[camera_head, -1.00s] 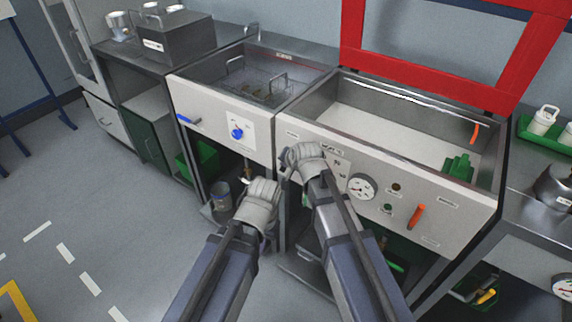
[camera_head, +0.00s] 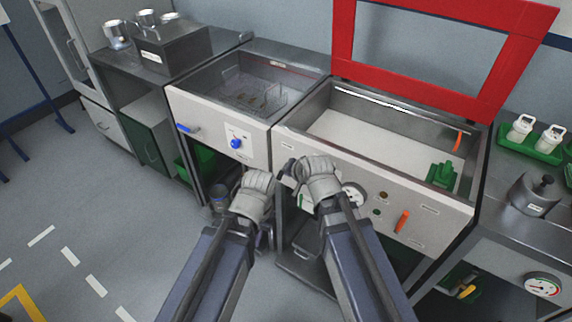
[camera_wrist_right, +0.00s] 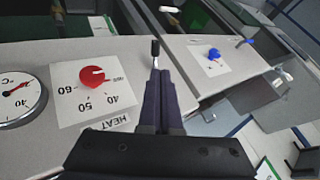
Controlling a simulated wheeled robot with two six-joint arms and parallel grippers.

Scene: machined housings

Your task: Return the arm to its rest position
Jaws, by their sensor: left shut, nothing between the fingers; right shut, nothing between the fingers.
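My left gripper (camera_head: 257,183) is low in front of the cabinet panel, left of the right gripper, with nothing seen in it. My right gripper (camera_head: 297,172) is in front of the panel of the wide open-topped tank (camera_head: 395,133). In the right wrist view its fingers (camera_wrist_right: 155,55) are together and empty. A red dial knob (camera_wrist_right: 93,76) on a scale marked HEAT is just left of those fingers, apart from them. The hands hide part of the panel in the head view.
A smaller basin with a wire basket (camera_head: 262,90) stands to the left, with a blue knob (camera_head: 236,143) on its front. A red-framed lid (camera_head: 343,35) stands raised behind the tank. An orange handle (camera_head: 402,221) sticks out at right. The floor at left (camera_head: 75,200) is clear.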

